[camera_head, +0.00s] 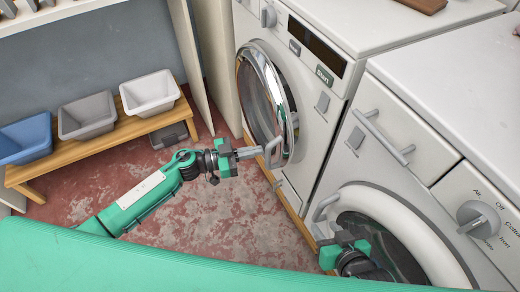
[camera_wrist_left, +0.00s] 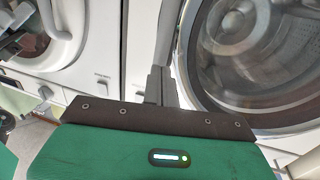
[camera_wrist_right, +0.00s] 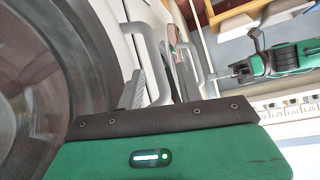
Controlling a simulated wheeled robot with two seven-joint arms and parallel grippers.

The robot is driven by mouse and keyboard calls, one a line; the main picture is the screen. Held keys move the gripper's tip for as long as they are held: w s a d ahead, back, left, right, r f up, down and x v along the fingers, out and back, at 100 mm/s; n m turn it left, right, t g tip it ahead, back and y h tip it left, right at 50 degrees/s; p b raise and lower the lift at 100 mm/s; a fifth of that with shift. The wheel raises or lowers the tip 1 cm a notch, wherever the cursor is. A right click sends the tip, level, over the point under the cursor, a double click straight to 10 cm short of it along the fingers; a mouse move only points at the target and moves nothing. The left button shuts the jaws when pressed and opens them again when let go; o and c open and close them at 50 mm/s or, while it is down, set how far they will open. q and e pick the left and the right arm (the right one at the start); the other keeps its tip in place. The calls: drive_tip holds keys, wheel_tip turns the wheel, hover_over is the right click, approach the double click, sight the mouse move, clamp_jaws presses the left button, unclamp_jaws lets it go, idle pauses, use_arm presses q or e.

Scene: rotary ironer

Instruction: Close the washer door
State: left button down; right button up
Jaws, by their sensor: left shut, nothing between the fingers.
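The left washer (camera_head: 313,117) has a round, chrome-rimmed door (camera_head: 278,84) with a loop handle (camera_head: 275,153). This door seems to stand slightly off the front; the exact gap is unclear. My left gripper (camera_head: 258,152) is shut and empty at the handle; contact is unclear. In the left wrist view its fingers (camera_wrist_left: 157,86) are together beside the door's dark rim. The right machine (camera_head: 400,150) has a white-ringed round door (camera_head: 425,240) with a handle (camera_head: 322,208).
A wooden bench (camera_head: 88,147) at the left holds blue (camera_head: 25,140), grey (camera_head: 87,117) and white (camera_head: 150,93) bins. A dark box (camera_head: 168,136) is on the floor near the bench. Red-grey floor (camera_head: 225,215) is clear in front of the left washer.

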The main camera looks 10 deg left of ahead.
use_arm(q)
drive_tip(key=shift+w+d, duration=0.1)
drive_tip(key=shift+d, duration=0.15)
use_arm(e)
drive_tip(key=shift+w, duration=0.15)
